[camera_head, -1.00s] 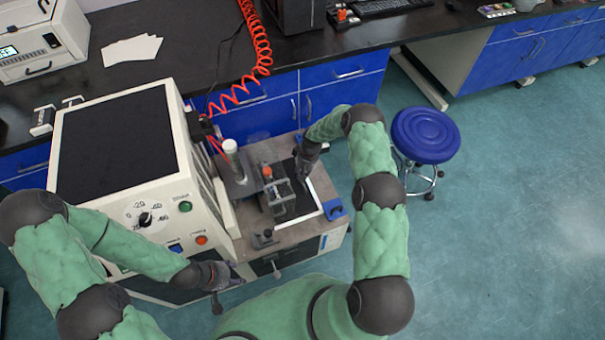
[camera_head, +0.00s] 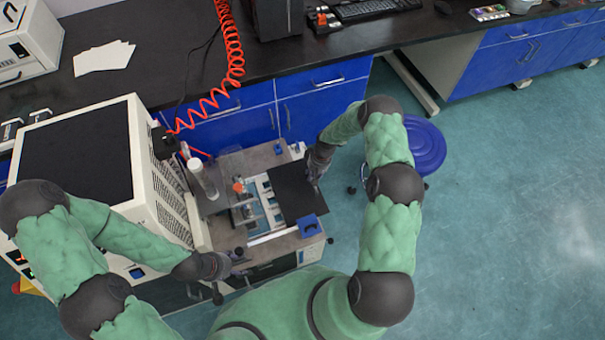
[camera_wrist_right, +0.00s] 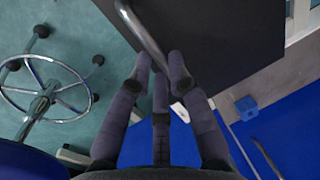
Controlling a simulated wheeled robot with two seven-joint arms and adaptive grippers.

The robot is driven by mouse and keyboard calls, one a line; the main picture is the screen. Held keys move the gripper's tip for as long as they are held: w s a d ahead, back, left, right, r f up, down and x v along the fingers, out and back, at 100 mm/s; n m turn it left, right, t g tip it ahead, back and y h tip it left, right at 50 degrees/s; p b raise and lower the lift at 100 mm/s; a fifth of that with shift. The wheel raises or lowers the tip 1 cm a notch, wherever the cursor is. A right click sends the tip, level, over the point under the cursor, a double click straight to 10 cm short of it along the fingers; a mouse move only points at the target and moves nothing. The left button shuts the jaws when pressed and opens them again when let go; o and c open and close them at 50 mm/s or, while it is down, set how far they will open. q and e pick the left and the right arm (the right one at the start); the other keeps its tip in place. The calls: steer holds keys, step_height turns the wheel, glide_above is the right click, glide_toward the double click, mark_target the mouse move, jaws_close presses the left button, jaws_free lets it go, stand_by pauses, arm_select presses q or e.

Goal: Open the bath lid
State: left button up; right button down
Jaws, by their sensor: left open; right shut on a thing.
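The bath lid (camera_head: 297,192) is a flat black panel on the right part of the machine's bench top. It is displaced to the right, and part of the bath opening (camera_head: 268,205) shows to its left. My right gripper (camera_head: 314,178) is at the lid's right edge. In the right wrist view, the lid (camera_wrist_right: 225,40) fills the top, and my right gripper (camera_wrist_right: 160,65) is shut on its grey bar handle (camera_wrist_right: 147,35). My left gripper (camera_head: 230,268) is open by the front edge of the machine, apart from the lid.
A big white cabinet (camera_head: 150,170) of the machine stands left of the bath. A small blue block (camera_head: 308,226) sits at the bench's front right corner. A blue stool (camera_head: 425,145) stands right of my right arm. The floor (camera_head: 500,240) further right is clear.

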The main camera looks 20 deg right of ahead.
steer(key=shift+d, duration=0.7)
steer(key=c, duration=1.2)
jaws_free()
steer(key=shift+o, duration=0.2)
step_height(320, 180, up, 12)
steer(key=d, duration=0.2)
steer(key=shift+d, duration=0.15)
steer(key=shift+s+f, duration=0.1)
steer(key=shift+f, duration=0.05)
